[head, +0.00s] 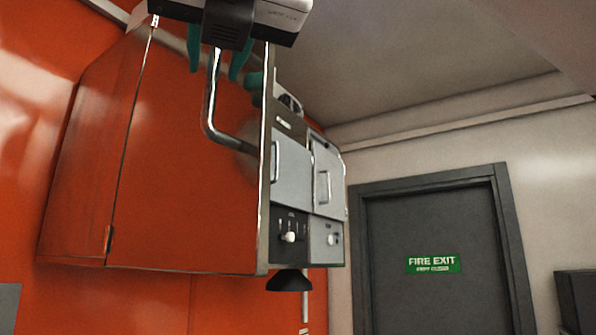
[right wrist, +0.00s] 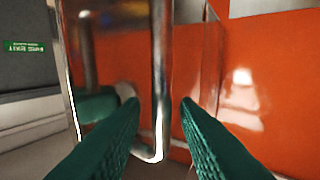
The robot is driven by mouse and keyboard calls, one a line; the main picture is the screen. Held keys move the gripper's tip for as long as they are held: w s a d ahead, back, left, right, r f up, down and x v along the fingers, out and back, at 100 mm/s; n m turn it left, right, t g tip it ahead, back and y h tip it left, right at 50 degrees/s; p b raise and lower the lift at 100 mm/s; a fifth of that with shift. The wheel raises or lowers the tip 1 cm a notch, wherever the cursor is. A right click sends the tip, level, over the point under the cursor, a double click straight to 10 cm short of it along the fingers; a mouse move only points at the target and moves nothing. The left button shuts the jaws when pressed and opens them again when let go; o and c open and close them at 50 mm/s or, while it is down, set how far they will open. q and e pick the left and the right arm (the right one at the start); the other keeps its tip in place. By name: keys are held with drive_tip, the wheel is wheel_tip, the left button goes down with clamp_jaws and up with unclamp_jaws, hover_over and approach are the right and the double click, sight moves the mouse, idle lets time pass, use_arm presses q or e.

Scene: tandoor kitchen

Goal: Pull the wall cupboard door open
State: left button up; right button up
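The wall cupboard (head: 85,165) hangs on the orange wall at the left of the head view. Its shiny door (head: 175,190) looks orange and has a bright metal edge at the right. A bent silver bar handle (head: 209,105) stands out from the door near that edge. My right gripper (head: 216,58) is at the upper part of the handle, with green fingers apart. In the right wrist view the handle (right wrist: 160,75) runs upright between the two fingers (right wrist: 160,112), with gaps showing beside it. My left gripper is not in view.
Grey-fronted equipment with small handles and knobs (head: 292,175) shows just right of the cupboard door edge. A dark grey door with a green fire exit sign (head: 433,263) is at the back right. A dark box (head: 577,300) is at the lower right edge.

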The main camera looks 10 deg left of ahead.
drive_tip(key=b+v, duration=0.3)
drive_tip(key=v, duration=0.8)
